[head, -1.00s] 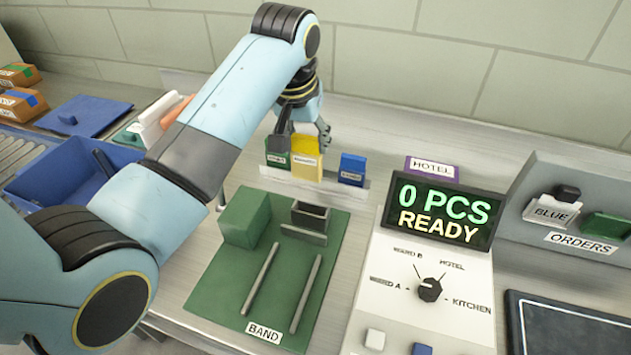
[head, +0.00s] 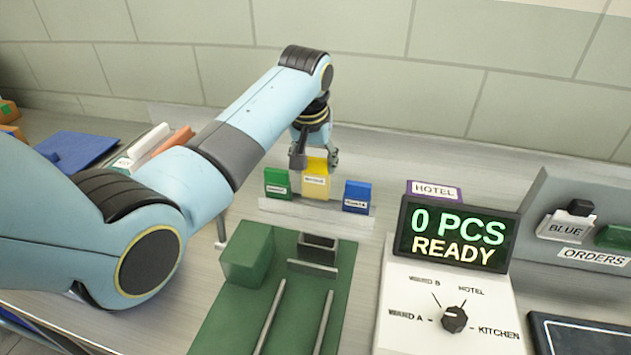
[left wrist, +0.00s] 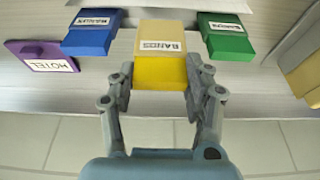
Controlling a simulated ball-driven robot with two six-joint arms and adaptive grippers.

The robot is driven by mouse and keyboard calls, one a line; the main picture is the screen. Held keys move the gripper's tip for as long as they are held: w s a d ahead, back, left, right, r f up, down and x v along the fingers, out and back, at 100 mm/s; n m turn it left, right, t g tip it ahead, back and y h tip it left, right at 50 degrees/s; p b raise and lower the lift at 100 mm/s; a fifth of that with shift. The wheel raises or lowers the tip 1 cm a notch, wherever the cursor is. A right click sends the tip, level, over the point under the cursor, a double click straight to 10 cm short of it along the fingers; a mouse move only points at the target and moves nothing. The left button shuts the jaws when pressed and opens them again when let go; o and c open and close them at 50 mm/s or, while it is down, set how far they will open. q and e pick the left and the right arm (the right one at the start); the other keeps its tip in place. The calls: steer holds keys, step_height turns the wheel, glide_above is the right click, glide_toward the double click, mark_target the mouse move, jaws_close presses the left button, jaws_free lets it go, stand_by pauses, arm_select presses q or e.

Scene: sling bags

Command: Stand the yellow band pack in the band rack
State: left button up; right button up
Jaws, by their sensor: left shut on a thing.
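The yellow band pack (head: 315,186) with a white label is upright between a green pack (head: 277,184) and a blue pack (head: 357,196), at a low pale rack (head: 300,208). My left gripper (head: 315,160) comes down from above and is shut on the yellow pack, a finger on each side. In the left wrist view, the yellow pack (left wrist: 160,72) is between the fingertips, its label reading BANDS. I cannot tell whether its base is clear of the rack. My right gripper is not in view.
A green mat (head: 225,325) with a green block (head: 247,254), a dark holder (head: 318,248) and two rods lies in front. The display console (head: 445,300) stands right, with a purple HOTEL sign (head: 434,191) behind it. A blue panel (head: 80,150) lies left.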

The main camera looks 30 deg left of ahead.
mark_target(316, 173)
arm_select(q)
step_height(316, 173, down, 4)
steer(key=shift+d+f, duration=0.1)
steer(key=shift+f, duration=0.15)
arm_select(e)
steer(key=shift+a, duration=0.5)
arm_select(q)
steer(key=o, duration=1.2)
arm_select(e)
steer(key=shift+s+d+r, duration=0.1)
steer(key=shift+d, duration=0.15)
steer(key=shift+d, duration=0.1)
arm_select(q)
steer(key=shift+r, duration=0.25)
steer(key=v, duration=1.1)
steer(key=shift+s+r, duration=0.25)
steer(key=shift+r, duration=0.1)
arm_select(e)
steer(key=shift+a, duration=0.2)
